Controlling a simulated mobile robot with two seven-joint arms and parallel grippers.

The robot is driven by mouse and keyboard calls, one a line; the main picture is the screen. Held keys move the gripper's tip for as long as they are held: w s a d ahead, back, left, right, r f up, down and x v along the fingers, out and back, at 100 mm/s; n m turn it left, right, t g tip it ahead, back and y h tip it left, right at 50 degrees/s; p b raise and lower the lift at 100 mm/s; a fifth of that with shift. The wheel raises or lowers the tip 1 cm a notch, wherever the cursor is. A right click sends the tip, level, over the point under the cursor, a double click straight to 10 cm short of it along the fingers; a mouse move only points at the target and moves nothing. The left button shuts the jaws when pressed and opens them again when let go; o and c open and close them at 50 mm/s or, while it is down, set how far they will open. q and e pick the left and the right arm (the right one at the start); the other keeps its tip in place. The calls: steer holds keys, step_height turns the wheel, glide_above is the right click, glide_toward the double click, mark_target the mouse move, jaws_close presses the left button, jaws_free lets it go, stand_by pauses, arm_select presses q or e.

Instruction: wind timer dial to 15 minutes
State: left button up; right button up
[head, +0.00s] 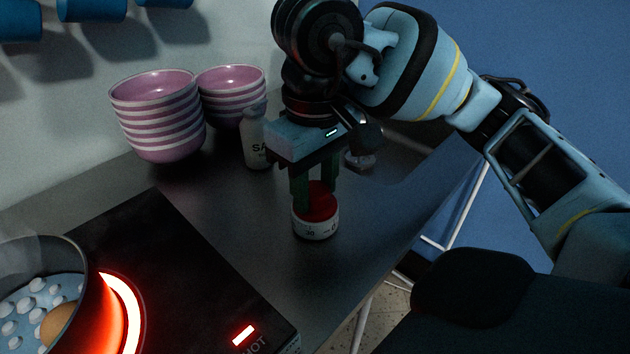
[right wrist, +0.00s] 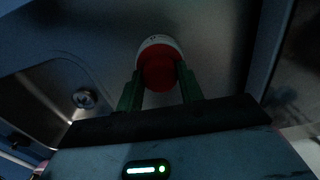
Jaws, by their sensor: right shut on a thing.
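The timer (head: 316,226) is a short round thing with a white, numbered side and a red dial (head: 322,203) on top. It stands upright on the dark metal counter. My right gripper (head: 316,200) points straight down over it, with its green fingers shut on the red dial. In the right wrist view the timer's white rim (right wrist: 157,43) and red dial (right wrist: 158,72) show between the two fingertips (right wrist: 159,80). A number like 30 shows on the front of the timer in the head view; the exact setting is too small to tell. My left gripper is not in view.
A black cooktop (head: 190,275) with a glowing ring and a lit HOT sign is at the front left, with a pot (head: 85,300) on it. A white shaker (head: 256,140) and stacked pink bowls (head: 157,115) stand behind. The counter's right edge (head: 405,240) is near the timer.

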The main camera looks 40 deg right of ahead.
steer(key=shift+f+n, duration=0.1)
steer(key=shift+n, duration=0.6)
steer(key=shift+n, duration=1.7)
steer(key=shift+n, duration=0.3)
steer(key=n, duration=0.2)
steer(key=shift+n, duration=0.4)
